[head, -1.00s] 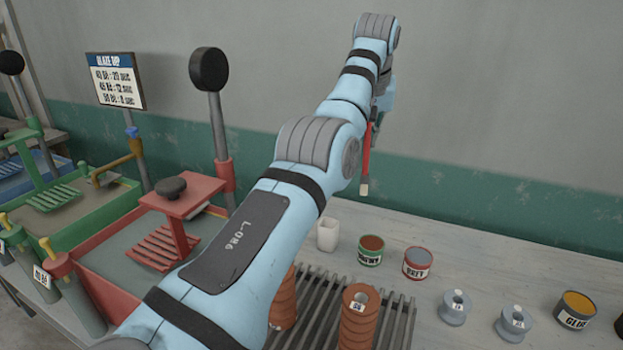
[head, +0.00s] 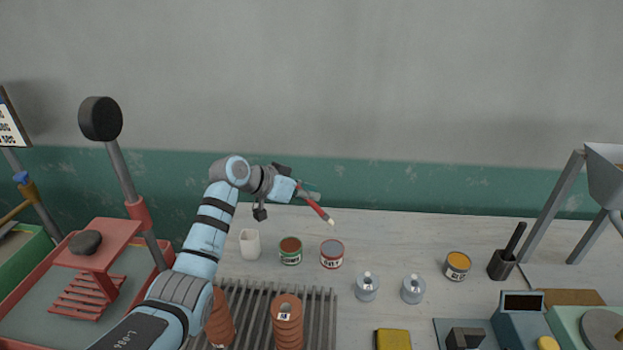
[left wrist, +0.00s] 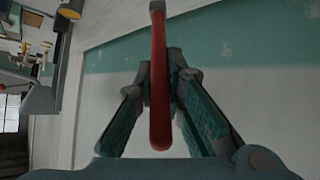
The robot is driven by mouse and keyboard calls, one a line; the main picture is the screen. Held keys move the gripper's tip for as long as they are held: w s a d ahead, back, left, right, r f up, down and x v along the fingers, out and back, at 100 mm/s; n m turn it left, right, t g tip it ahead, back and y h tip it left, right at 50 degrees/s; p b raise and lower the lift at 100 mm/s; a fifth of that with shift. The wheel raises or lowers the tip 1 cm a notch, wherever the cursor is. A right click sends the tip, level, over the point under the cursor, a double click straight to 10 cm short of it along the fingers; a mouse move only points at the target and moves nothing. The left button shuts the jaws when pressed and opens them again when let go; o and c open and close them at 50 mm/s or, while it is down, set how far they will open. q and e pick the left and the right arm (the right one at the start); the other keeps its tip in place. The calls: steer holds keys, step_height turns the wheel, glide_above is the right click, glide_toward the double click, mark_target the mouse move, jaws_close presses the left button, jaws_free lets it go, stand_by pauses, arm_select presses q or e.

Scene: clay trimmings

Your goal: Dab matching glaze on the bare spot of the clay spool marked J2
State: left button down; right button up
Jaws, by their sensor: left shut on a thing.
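My left gripper (head: 308,192) is shut on a red-handled brush (head: 318,210), whose pale tip points down to the right above the bench's back. In the left wrist view the red handle lies between the fingers (left wrist: 160,85). Two grey-blue spools (head: 367,288) (head: 413,290) stand on the bench; their small labels are unreadable. Two orange-brown ribbed pieces (head: 220,322) (head: 287,322) stand at the slatted rack; one bears a label. Open cans stand behind: green-banded with brown contents (head: 290,252), red-banded (head: 332,255), and yellow-topped (head: 457,266). No bare spot can be made out. My right gripper is out of view.
A white cup (head: 250,244) stands left of the cans. The slatted rack (head: 328,310) is at front. A yellow block (head: 393,340), dark holder (head: 502,265) and machines lie to the right. A red-framed basin (head: 50,300) stands left. Bench between cans and back wall is clear.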

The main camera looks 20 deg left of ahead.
arm_select(q)
steer(key=shift+h, duration=0.3)
steer(key=f+b, duration=0.4)
steer(key=d+f+b, duration=0.1)
steer(key=f+b, duration=0.1)
steer(key=shift+s+f+b, duration=0.3)
steer(key=shift+d+r, duration=0.1)
steer(key=shift+r, duration=0.05)
steer(key=shift+f, duration=0.6)
stand_by(0.4)
steer(key=shift+s+f, duration=0.1)
steer(key=shift+s, duration=0.05)
stand_by(1.1)
step_height(320, 180, up, 7)
steer(key=p, duration=0.7)
glide_above(323, 218)
steer(key=s+a, duration=0.2)
steer(key=s, duration=0.1)
steer(key=shift+w+a, duration=0.1)
steer(key=shift+w, duration=0.1)
